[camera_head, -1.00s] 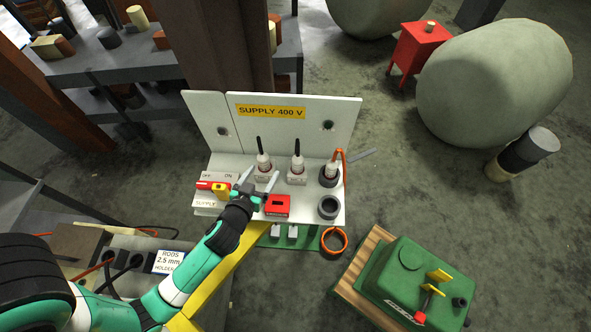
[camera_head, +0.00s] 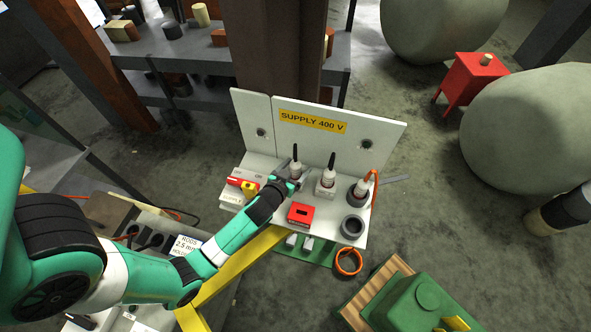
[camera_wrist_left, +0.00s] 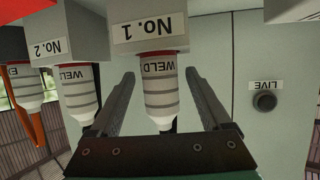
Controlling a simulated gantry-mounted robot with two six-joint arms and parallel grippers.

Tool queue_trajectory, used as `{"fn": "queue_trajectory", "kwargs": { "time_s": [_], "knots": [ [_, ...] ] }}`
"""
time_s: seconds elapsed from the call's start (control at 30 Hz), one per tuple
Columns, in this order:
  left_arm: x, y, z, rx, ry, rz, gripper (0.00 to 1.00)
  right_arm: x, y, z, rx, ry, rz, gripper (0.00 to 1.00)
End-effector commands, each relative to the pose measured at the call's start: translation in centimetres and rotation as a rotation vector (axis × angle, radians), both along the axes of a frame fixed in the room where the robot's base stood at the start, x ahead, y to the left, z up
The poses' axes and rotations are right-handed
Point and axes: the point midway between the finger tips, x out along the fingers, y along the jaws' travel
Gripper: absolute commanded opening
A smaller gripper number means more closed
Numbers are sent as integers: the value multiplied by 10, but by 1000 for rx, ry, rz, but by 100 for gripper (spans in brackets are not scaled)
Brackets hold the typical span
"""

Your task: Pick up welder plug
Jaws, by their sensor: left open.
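A white ribbed plug labelled "WELD…" (camera_wrist_left: 160,95) sits in the socket block marked No. 1 (camera_wrist_left: 150,28). In the head view this plug (camera_head: 295,166) stands at the left of the row with a black cable end up. My left gripper (camera_head: 291,185) is open at this plug. In the left wrist view, which looks upside down, the two fingers of my gripper (camera_wrist_left: 160,76) lie either side of the plug with visible gaps. A second "WELD…" plug (camera_wrist_left: 78,92) sits at No. 2. My right gripper is out of view.
A third plug with an orange cable (camera_head: 362,187) stands at the right of the row. The supply board (camera_head: 365,137) rises behind. A red-and-yellow switch (camera_head: 243,185), a red box (camera_head: 300,213) and an empty dark ring (camera_head: 352,227) are close by.

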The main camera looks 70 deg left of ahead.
Motion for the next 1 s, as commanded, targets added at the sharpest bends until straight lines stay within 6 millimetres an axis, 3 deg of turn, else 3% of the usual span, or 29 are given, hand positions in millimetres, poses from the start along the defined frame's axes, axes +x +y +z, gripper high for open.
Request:
{"fn": "queue_trajectory", "kwargs": {
  "time_s": [0.13,0.4,0.83,1.0],
  "knots": [
    [15,14,-8,0,0,0,82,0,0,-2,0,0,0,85],
    [18,16,-9,0,0,-1,80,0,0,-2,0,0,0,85],
    [18,16,-9,0,0,-1,2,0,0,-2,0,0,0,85],
    [18,16,-8,0,-1,-1,0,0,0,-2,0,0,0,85]
  ]
}}
